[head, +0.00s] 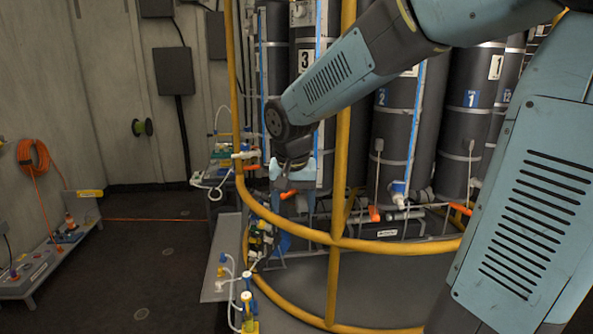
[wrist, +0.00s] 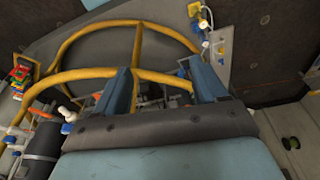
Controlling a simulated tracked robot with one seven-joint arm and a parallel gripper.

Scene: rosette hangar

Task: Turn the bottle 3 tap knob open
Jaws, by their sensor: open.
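Bottle 3 (head: 304,60) is a tall dark cylinder with a white "3" label, standing behind the yellow rail and partly hidden by my arm. A small orange knob (head: 288,194) shows low in front of it, right at my gripper. My gripper (head: 298,198) points down there in the head view; I cannot tell whether it touches the knob. In the wrist view my gripper (wrist: 164,82) has its two blue fingers wide apart, with no knob clearly visible between them.
A curved yellow rail (head: 385,247) runs around the bottles in front of my gripper. Bottle 2 (head: 395,115) and bottle 1 (head: 480,110) stand to the right, with orange knobs below. White fittings (head: 246,155) line the left side. The floor at left is mostly open.

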